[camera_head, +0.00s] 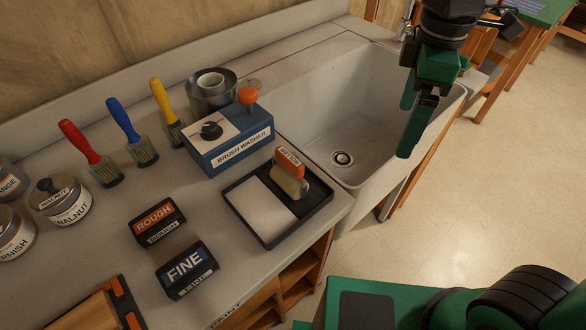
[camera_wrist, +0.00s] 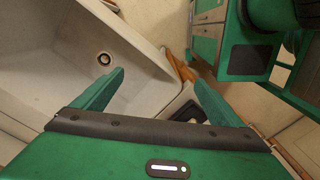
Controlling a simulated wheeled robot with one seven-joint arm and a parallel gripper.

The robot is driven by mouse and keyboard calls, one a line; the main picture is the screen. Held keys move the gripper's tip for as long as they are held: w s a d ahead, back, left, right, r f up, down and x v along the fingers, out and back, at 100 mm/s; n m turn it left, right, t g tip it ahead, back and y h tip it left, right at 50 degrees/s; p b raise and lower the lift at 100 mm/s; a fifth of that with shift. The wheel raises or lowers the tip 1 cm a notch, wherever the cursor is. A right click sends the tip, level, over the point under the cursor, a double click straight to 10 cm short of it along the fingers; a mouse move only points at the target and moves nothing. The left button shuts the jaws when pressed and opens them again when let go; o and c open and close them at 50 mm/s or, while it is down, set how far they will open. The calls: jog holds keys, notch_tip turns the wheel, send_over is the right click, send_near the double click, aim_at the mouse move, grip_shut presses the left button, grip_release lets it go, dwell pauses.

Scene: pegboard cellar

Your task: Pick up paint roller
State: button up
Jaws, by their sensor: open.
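The paint roller (camera_head: 291,181) has a cream roller and an orange handle block with a label. It rests in the black paint tray (camera_head: 277,233), beside a white flat area, at the counter's front edge left of the sink. My gripper (camera_head: 413,127) hangs over the right part of the sink, well to the right of the roller and apart from it. In the wrist view my gripper (camera_wrist: 160,90) has its two green fingers spread wide with nothing between them.
The white sink (camera_head: 345,110) lies between my gripper and the tray; its rim stands in between. A blue brush washer (camera_head: 230,145) is just behind the tray. Rough (camera_head: 157,222) and fine (camera_head: 187,269) blocks lie left of it. Brushes (camera_head: 131,132) and cans (camera_head: 61,202) stand farther left.

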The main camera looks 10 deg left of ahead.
jog(key=s+a+n, duration=0.2)
jog(key=a+n, duration=0.3)
jog(key=a, duration=0.5)
jog(key=n, duration=0.7)
send_over(292, 171)
jog(key=w, duration=0.2)
jog(key=shift+w+a+r, duration=0.2)
jog(key=shift+r, duration=0.2)
jog(key=shift+f, duration=5.2)
jog(key=c, duration=1.2)
